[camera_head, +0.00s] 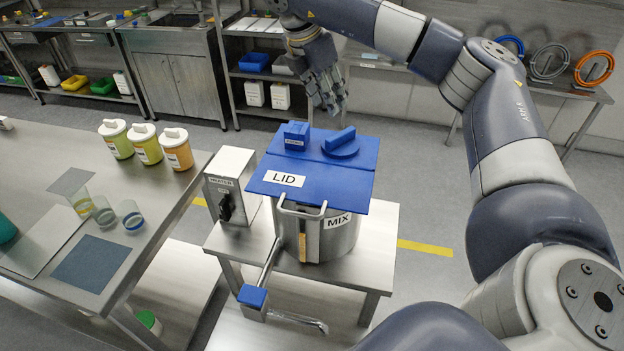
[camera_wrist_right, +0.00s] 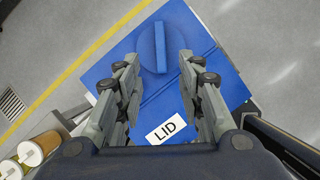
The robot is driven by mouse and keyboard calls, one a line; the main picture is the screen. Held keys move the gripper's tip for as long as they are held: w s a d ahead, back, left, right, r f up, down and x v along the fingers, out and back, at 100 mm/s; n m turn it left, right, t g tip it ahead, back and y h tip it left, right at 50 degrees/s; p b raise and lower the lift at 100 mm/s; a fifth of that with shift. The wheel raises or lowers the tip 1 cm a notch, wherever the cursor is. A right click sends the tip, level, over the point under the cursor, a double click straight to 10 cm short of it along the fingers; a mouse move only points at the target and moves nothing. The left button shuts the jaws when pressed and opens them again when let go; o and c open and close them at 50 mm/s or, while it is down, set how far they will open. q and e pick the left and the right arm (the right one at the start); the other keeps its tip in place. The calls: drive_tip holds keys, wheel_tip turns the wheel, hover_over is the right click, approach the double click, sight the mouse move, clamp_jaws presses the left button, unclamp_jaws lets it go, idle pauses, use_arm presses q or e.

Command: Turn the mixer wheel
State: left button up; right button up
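The mixer (camera_head: 330,235) is a steel pot marked MIX under a flat blue board marked LID (camera_head: 320,185). On the board's far right part sits a round blue wheel (camera_head: 341,146) with a raised bar across it. The wheel also shows in the right wrist view (camera_wrist_right: 178,62), its bar running between and beyond the fingertips. My right gripper (camera_head: 330,103) hangs above and behind the wheel, apart from it. In the wrist view the gripper's fingers (camera_wrist_right: 156,72) are spread with nothing between them. My left gripper is in neither view.
A small blue labelled block (camera_head: 296,136) stands left of the wheel. A heater box (camera_head: 230,185) with a black switch is left of the pot. A blue-ended lever (camera_head: 253,297) sticks out in front. Jars (camera_head: 145,143) stand on the left table.

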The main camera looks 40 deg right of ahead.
idle(0.3)
drive_tip(key=y, duration=0.4)
hover_over(341, 133)
drive_tip(key=f, duration=0.1)
drive_tip(key=shift+y, duration=0.3)
wheel_tip(341, 133, down, 10)
drive_tip(key=shift+s+d+r+p, duration=0.1)
drive_tip(key=shift+r+p, duration=0.05)
drive_tip(key=shift+p, duration=1.1)
drive_tip(key=shift+f, duration=0.65)
clamp_jaws()
